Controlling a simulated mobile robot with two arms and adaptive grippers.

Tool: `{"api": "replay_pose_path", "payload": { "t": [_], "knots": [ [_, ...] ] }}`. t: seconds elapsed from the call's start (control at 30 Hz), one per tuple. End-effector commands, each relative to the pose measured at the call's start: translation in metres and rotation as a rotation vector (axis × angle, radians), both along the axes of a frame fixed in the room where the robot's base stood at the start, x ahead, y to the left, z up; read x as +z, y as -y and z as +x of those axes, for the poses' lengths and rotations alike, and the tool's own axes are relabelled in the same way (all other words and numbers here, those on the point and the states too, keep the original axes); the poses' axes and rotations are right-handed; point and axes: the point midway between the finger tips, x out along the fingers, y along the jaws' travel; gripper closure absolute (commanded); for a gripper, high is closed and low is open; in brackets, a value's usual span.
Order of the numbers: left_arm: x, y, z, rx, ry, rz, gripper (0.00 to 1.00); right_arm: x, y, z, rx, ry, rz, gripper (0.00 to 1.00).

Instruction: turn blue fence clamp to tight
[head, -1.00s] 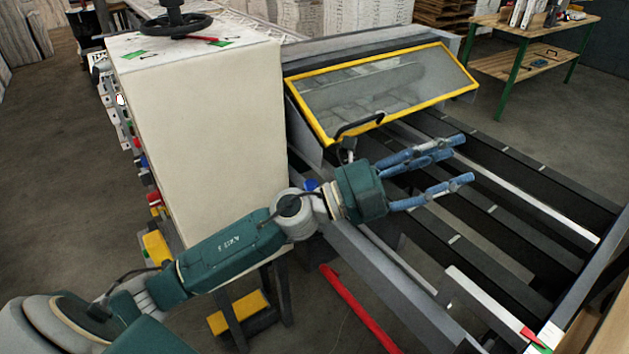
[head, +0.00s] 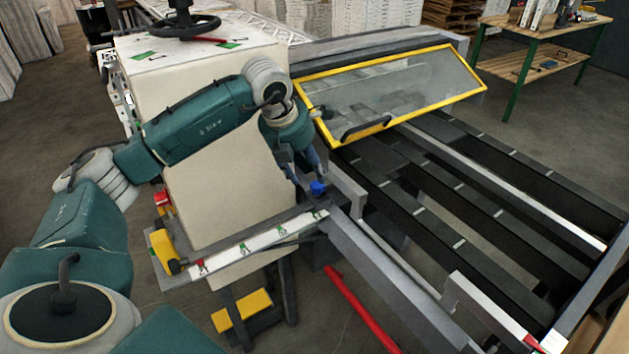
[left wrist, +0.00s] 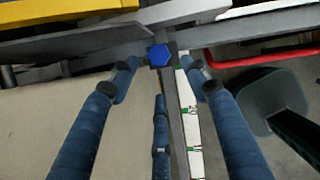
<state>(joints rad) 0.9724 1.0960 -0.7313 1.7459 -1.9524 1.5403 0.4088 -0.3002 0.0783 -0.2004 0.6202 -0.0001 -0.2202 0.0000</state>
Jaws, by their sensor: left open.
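The blue fence clamp (head: 318,187) is a small blue knob on the grey fence beside the machine's cream cabinet. In the left wrist view the clamp (left wrist: 160,56) shows as a hexagonal knob near the top centre. My left gripper (head: 306,172) points down just above and beside the clamp. In the left wrist view the open gripper (left wrist: 160,72) has a finger on each side of the knob and a third below it. It holds nothing, and I cannot tell whether any finger touches the knob. My right gripper is not in view.
A white scale strip (head: 245,243) with red and green marks runs left from the clamp. Dark slatted rails (head: 470,215) lie to the right. A red bar (head: 360,310) is below, and a handwheel (head: 170,25) tops the cabinet.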

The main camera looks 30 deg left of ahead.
Motion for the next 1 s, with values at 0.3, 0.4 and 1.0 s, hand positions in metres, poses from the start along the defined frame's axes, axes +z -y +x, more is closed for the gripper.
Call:
{"api": "replay_pose_path", "payload": {
  "t": [0.3, 0.4, 1.0],
  "knots": [
    [-0.049, 0.003, 0.020, -0.002, -0.002, -0.004, 0.53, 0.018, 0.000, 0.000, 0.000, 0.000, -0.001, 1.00],
    [-0.057, 0.003, 0.024, -0.002, -0.001, -0.003, 0.53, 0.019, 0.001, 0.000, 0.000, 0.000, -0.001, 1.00],
    [-0.064, 0.004, 0.025, -0.004, -0.002, -0.004, 0.95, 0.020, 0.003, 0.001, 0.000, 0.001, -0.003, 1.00]
  ]
}}
